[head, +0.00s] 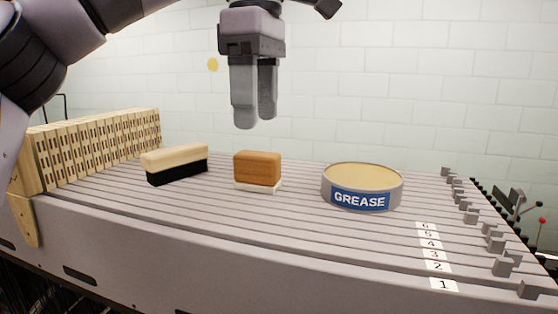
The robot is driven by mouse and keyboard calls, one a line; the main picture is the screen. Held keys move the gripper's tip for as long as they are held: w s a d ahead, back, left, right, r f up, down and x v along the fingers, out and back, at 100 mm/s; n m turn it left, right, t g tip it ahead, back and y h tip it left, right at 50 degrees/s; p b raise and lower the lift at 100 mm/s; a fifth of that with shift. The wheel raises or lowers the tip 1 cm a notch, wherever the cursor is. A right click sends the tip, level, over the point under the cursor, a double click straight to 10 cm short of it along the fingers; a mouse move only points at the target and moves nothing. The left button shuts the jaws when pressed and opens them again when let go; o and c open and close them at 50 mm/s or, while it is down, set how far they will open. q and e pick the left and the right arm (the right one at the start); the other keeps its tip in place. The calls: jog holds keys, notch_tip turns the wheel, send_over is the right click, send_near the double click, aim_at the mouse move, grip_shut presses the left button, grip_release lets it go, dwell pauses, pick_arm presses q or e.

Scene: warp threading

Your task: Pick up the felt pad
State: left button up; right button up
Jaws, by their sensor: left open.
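The felt pad (257,170) looks like a small orange-brown wooden block with a white layer underneath. It sits upright on the slatted grey table near the middle of the head view. My left gripper (255,124) hangs above it, pointing down, with its two grey fingers apart and nothing between them. A clear gap separates the fingertips from the block's top. My right gripper is not in view.
A wooden brush with black bristles (176,165) lies left of the block. A round grease tin (362,188) stands to the right. A row of wooden slotted pieces (95,147) lines the left end. Numbered labels (435,255) and small grey blocks mark the right end.

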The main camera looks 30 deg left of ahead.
aim_at(257, 153)
pick_arm(q)
jog(key=shift+s+f, duration=0.15)
jog(key=shift+f, duration=0.65)
jog(key=shift+s+d+f, duration=0.1)
jog(key=shift+f, duration=2.6)
jog(key=c, duration=1.1)
